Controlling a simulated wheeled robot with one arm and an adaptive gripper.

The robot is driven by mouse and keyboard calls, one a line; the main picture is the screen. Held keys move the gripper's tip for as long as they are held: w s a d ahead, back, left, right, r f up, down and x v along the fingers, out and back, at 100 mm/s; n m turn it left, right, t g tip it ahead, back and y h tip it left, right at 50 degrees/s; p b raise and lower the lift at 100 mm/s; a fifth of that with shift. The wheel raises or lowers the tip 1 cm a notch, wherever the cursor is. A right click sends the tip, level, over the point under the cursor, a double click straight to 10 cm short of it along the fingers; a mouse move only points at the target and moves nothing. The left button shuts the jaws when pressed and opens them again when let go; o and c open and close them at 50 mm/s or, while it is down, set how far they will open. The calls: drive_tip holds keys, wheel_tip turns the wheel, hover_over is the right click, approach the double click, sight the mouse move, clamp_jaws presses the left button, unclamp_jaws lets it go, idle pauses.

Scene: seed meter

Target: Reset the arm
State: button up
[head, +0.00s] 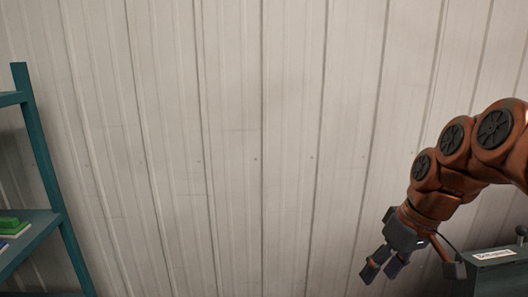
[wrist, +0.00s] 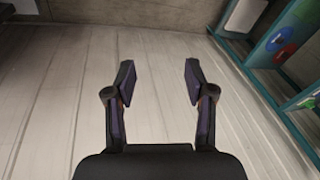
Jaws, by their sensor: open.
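My gripper (head: 381,268) hangs at the end of my orange arm (head: 452,165) at the lower right of the head view, in front of the pale panelled wall. In the wrist view my gripper (wrist: 158,82) is open, with its two dark fingers apart and nothing between them. Its fingers touch nothing that I can see.
A teal shelf (head: 45,150) stands at the left, with a green item (head: 8,224) on it. It also shows at the right of the wrist view (wrist: 262,92). A dark green box (head: 497,268) with a label and a knob is at the lower right. The panelled wall (head: 230,150) fills the middle.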

drive_tip(key=s+a+f+m+g+h, duration=0.1)
drive_tip(key=s+a+f+m, duration=0.1)
drive_tip(key=s+f, duration=0.4)
drive_tip(key=s+a+f+m+g+h, duration=0.1)
drive_tip(key=s+f, duration=0.5)
drive_tip(key=s, duration=0.9)
drive_tip(key=shift+a+f+m+g+h, duration=0.4)
drive_tip(key=shift+a+h, duration=0.1)
drive_tip(key=shift+a, duration=0.05)
drive_tip(key=shift+d, duration=0.1)
